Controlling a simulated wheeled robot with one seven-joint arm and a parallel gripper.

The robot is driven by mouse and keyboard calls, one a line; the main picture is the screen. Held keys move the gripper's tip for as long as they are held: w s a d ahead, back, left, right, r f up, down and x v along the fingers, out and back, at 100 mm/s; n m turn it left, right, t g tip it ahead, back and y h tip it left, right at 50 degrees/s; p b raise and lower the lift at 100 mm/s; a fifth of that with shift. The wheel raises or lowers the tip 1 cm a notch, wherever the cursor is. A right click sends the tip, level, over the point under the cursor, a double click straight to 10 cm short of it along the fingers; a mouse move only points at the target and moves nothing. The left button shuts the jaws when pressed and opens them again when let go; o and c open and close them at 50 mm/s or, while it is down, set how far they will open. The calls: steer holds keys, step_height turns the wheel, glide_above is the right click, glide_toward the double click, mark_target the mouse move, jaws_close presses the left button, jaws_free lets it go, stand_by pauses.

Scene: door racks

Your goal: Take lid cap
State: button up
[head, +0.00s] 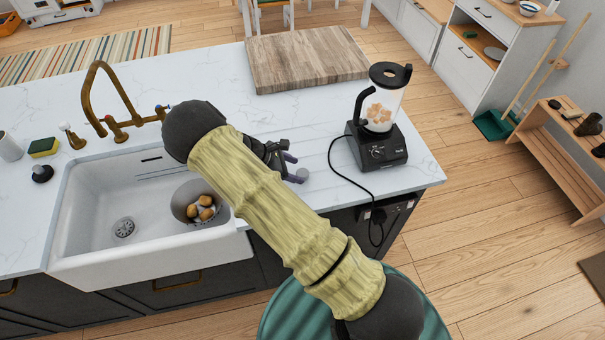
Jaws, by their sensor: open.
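A small pale, roundish piece (303,174), which looks like the lid cap, is on the white counter just right of my gripper's fingertips. It is small in the picture, and I cannot tell whether a finger touches it. My gripper (292,168) is open, with its purple-tipped fingers apart and low over the counter, partly hidden behind my arm. The blender (378,148) stands upright to the right, with light brown chunks in its clear jar. Its black lid (390,75) is on the jar and shows an opening in its middle.
A black cord (340,172) runs from the blender over the counter's front edge to a socket. A wooden board (305,58) lies behind. The sink (95,215) at left has a bowl of potatoes (203,208) and a brass faucet (110,100). Counter left of the blender is mostly clear.

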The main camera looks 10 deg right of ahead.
mark_target(302, 173)
steer(key=shift+p+x, duration=1)
steer(key=shift+x, duration=1.1)
steer(key=c, duration=1)
